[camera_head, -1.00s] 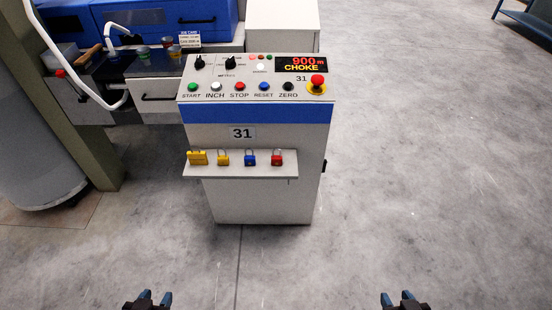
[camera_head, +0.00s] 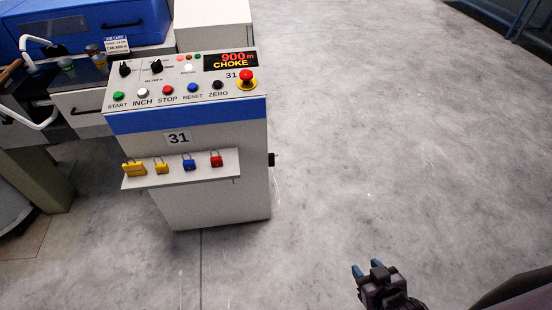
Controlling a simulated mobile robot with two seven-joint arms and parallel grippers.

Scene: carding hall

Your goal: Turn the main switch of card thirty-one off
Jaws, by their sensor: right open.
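The console of card 31 (camera_head: 218,200) stands left of centre, grey with a blue band and a "31" plate. A small black part, seen edge-on, sticks out of its right side (camera_head: 271,159). It may be the main switch; its position cannot be read. Two black knobs sit on the sloped panel, a left one (camera_head: 125,69) and a right one (camera_head: 157,66). The display (camera_head: 231,60) reads "900 m CHOKE". My right gripper (camera_head: 366,268) is open and empty, over the floor right of and nearer than the console. My left gripper is out of view.
A red mushroom button on yellow (camera_head: 247,78) is at the panel's right. A shelf (camera_head: 204,173) on the console front carries several padlocks. A blue machine (camera_head: 80,28) and a white box (camera_head: 212,24) stand behind. The floor (camera_head: 400,140) right of the console is clear.

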